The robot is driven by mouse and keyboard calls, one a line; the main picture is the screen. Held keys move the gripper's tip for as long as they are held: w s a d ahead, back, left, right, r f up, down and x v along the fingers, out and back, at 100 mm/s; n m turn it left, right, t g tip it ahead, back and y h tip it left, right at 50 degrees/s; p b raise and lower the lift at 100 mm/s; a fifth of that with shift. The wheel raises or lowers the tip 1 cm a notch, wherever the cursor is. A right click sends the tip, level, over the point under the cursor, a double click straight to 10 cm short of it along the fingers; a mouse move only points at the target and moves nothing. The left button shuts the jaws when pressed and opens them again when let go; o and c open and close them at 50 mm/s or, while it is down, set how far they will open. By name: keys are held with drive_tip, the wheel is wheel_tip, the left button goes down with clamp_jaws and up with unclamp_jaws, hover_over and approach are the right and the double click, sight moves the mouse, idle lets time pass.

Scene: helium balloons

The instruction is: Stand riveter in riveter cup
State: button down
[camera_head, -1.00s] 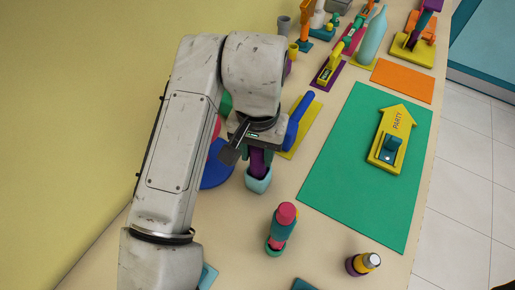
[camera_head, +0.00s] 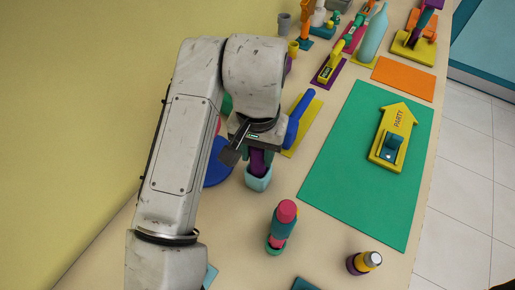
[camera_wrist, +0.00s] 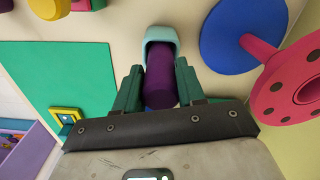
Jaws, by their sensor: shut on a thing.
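The riveter appears to be the purple cylindrical thing (camera_head: 257,161) between my fingers; it also shows in the wrist view (camera_wrist: 168,75). My gripper (camera_wrist: 158,80) is shut on it with green fingers on both sides. The light teal cup (camera_head: 258,181) stands on the table right below. In the wrist view, the purple thing's far end is within the cup's rim (camera_wrist: 163,34). Whether it touches the bottom of the cup is hidden. My wrist hides the upper part of the purple thing in the head view.
A blue tool (camera_head: 298,117) lies close to the right of my gripper on a yellow mat. A blue disc (camera_head: 216,168) is at its left. A pink-topped bottle (camera_head: 283,226) stands in front. A green mat (camera_head: 345,170) lies on the right.

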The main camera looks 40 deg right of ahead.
drive_tip(key=shift+f, duration=0.25)
unclamp_jaws()
idle(0.5)
drive_tip(key=shift+r, duration=0.1)
drive_tip(key=shift+r+p, duration=3.95)
drive_tip(key=shift+r, duration=0.5)
